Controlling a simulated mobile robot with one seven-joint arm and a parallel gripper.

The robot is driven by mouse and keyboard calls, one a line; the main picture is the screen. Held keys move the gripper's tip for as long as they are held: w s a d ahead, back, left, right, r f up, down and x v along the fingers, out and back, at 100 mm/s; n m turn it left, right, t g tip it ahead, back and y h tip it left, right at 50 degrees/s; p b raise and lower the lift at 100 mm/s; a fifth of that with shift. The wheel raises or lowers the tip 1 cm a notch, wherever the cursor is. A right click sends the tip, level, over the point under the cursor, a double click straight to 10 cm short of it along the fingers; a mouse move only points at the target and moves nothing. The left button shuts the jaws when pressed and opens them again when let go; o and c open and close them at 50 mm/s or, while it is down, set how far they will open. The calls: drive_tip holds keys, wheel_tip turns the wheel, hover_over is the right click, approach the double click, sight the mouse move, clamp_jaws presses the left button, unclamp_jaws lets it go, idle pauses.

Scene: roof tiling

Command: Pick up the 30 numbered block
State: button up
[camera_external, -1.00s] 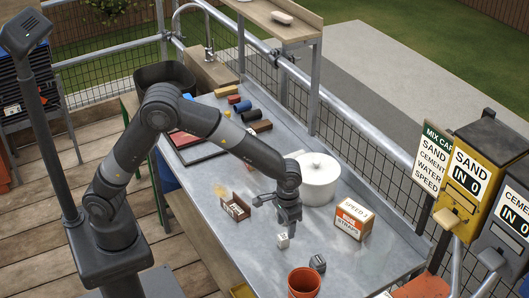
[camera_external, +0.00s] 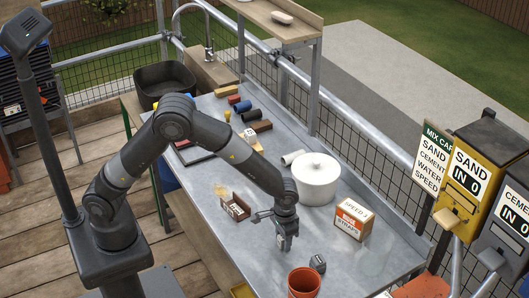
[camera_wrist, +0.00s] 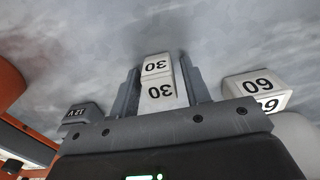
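The 30 numbered block (camera_wrist: 158,68) is a small white cube with black numbers, upside down in the wrist view. It stands between the two fingers of my gripper (camera_wrist: 160,82), which are spread on either side of it with narrow gaps. I cannot see a firm grip. In the external view my gripper (camera_external: 284,244) points down, low over the grey metal table (camera_external: 225,245). The block is mostly hidden there by the fingers.
A white 60 block (camera_wrist: 258,92) sits close to the right finger in the wrist view. A dark grey block (camera_external: 317,263) and an orange bucket (camera_external: 304,282) stand to the right.

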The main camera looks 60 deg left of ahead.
drive_tip(key=c, duration=0.8)
drive_tip(key=shift+r, duration=0.15)
